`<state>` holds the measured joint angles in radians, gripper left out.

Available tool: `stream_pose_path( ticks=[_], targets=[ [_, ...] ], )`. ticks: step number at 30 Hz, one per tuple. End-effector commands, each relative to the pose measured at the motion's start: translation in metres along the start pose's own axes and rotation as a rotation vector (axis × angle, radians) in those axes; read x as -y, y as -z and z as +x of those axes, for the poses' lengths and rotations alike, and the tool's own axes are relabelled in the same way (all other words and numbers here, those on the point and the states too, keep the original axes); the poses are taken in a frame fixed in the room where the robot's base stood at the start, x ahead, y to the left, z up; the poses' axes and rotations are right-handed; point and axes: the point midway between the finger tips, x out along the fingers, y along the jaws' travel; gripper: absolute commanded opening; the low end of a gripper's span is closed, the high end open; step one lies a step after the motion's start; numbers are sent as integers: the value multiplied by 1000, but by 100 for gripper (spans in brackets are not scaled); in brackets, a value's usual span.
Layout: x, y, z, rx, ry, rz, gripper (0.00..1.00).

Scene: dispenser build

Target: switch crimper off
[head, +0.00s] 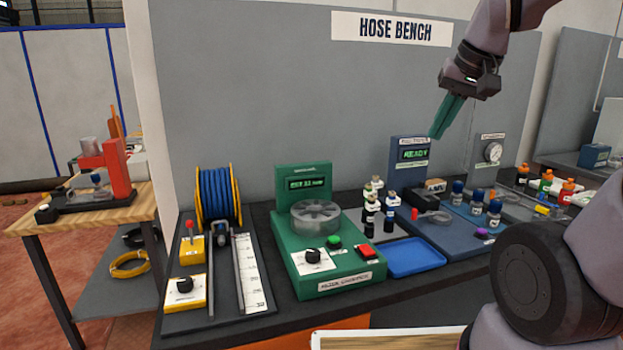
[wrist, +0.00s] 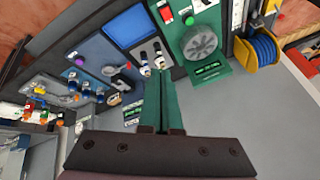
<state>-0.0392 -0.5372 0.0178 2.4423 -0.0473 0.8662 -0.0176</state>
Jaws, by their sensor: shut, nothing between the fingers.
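A green machine (head: 330,276), taken as the crimper, stands mid-bench in the head view; its front label is too small to read surely. It carries a round grey spoked head (head: 316,214), a lit display (head: 307,184), a black knob (head: 312,256), a green button (head: 334,242) and a red button (head: 367,252). In the wrist view the red button (wrist: 166,14) and spoked head (wrist: 200,43) show upside down. My gripper (head: 436,134), with teal fingers, is shut and empty, raised above the bench, right of the machine. Its fingers also show in the wrist view (wrist: 166,74).
A blue hose reel (head: 219,195) and a yellow lever box (head: 192,249) stand left of the machine. Several small fittings (head: 372,205), a blue tray (head: 415,257) and a blue tester (head: 410,152) reading READY are to its right. A grey panel backs the bench; air above is free.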

Motion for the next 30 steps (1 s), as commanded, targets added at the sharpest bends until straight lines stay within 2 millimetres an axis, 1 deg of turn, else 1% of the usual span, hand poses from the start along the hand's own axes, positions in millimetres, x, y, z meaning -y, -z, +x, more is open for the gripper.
stream_pose_path(
  ticks=[1, 3, 6, 9, 12, 20, 23, 26, 29, 30],
  targets=[
    [-3, -6, -15, -35, 17, 27, 0],
    [-5, -13, -28, -62, 36, 57, 0],
    [-7, -21, -40, -91, 57, 86, 0],
    [-8, -26, -46, -104, 68, 102, 0],
    [-9, -27, -47, -107, 71, 106, 0],
    [-8, -26, -46, -104, 69, 103, 0],
    [-8, -23, -41, -89, 59, 88, 0],
    [-6, -16, -29, -55, 37, 56, 0],
    [-4, -6, -10, -3, 7, 3, 0],
    [-4, -3, -1, 21, -7, -21, 0]
  ],
)
